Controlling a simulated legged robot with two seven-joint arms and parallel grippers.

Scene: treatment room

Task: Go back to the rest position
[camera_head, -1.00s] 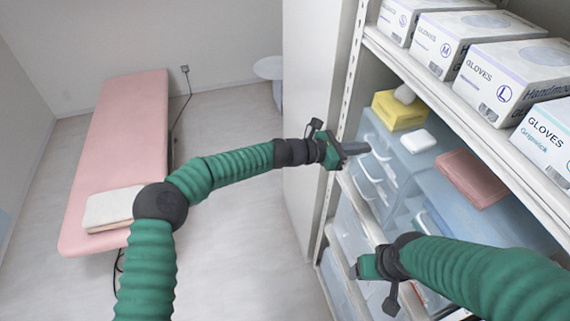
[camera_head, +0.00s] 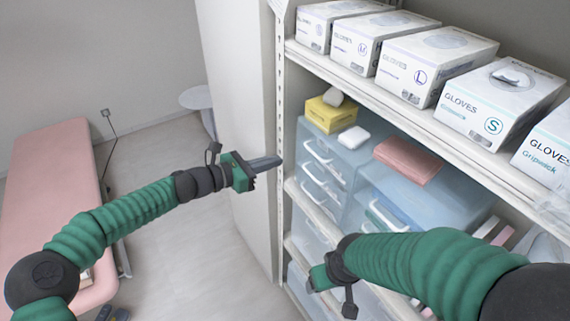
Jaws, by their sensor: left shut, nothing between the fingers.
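My left gripper (camera_head: 264,163) is shut and empty. It points right, in front of the shelf's upright post, apart from the drawers as far as I can tell. My left arm, green and ribbed, comes in from the lower left. My right arm reaches in from the right, bent across the lower shelves. Its gripper (camera_head: 318,279) is at the lower middle, partly hidden behind its own wrist; its fingertips are not clear. I see nothing held in it.
A shelf rack (camera_head: 446,125) fills the right side. Glove boxes (camera_head: 425,66) stand on its upper shelf. Below are clear blue drawers (camera_head: 324,166), a yellow box (camera_head: 331,114) and a pink folded cloth (camera_head: 407,160). A pink bed (camera_head: 50,165) stands left. Open floor (camera_head: 190,255) lies between.

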